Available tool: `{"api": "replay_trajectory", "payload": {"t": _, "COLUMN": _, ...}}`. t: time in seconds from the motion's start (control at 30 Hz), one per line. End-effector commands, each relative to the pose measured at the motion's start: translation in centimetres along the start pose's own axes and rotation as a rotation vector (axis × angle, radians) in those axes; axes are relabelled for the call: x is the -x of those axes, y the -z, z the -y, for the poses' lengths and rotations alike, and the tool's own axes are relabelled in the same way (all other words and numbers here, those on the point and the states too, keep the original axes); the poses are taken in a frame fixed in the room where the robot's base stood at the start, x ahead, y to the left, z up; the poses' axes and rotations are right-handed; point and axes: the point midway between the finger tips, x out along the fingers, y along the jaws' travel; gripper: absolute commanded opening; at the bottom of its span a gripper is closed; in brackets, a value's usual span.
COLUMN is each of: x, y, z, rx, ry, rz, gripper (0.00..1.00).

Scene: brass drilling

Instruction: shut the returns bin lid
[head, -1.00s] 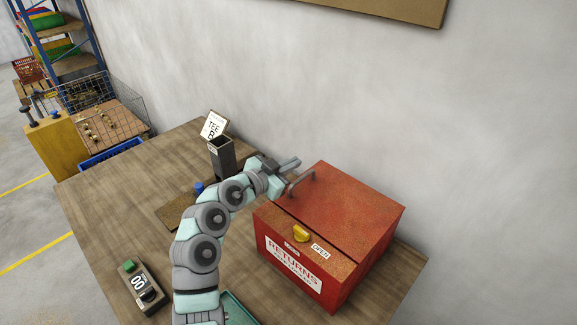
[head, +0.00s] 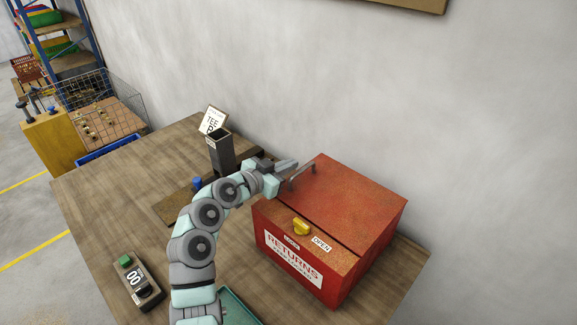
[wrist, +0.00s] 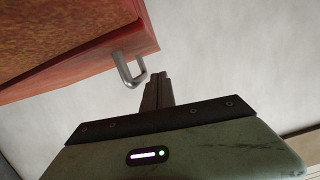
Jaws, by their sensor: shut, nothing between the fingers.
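The red returns bin (head: 345,272) stands on the bench with its front label facing me. Its rusty red lid (head: 350,205) lies across the top, with a dark seam along the front edge; I cannot tell whether it is fully down. A metal handle (head: 301,176) sits on the lid's left edge. A yellow knob (head: 301,227) is on the front strip between two small labels, one reading OPEN. My gripper (head: 291,166) is shut and empty beside the handle. In the wrist view the closed fingers (wrist: 158,90) are just right of the handle (wrist: 129,70), seemingly apart from it.
A dark upright holder (head: 221,154) with a card stands behind my arm. A small control box with a green button (head: 136,282) lies at the front left. A green tray (head: 238,308) is at the front edge. The wall is close behind the bin.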

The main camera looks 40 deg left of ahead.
Motion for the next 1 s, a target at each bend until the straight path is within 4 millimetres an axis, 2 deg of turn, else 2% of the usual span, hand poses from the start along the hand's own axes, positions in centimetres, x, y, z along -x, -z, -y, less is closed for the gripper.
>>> {"api": "replay_trajectory", "payload": {"t": 0.17, "x": 0.4, "y": 2.8, "z": 0.0, "rx": -0.005, "ry": -0.004, "rz": -0.002, "gripper": 0.0}}
{"api": "replay_trajectory", "payload": {"t": 0.23, "x": 0.7, "y": 4.5, "z": -0.1, "rx": -0.006, "ry": -0.008, "rz": -0.004, "gripper": 0.0}}
{"api": "replay_trajectory", "payload": {"t": 0.4, "x": 5.1, "y": 3.5, "z": 0.2, "rx": -0.002, "ry": -0.003, "rz": 0.0, "gripper": 0.0}}
{"api": "replay_trajectory", "payload": {"t": 0.6, "x": 8.8, "y": 3.7, "z": 0.3, "rx": -0.002, "ry": -0.003, "rz": -0.002, "gripper": 0.0}}
{"api": "replay_trajectory", "payload": {"t": 0.8, "x": 10.5, "y": 3.8, "z": 0.2, "rx": -0.004, "ry": -0.006, "rz": -0.001, "gripper": 0.0}}
{"api": "replay_trajectory", "payload": {"t": 1.0, "x": 10.6, "y": 3.8, "z": 0.2, "rx": -0.003, "ry": -0.007, "rz": -0.001, "gripper": 0.0}}
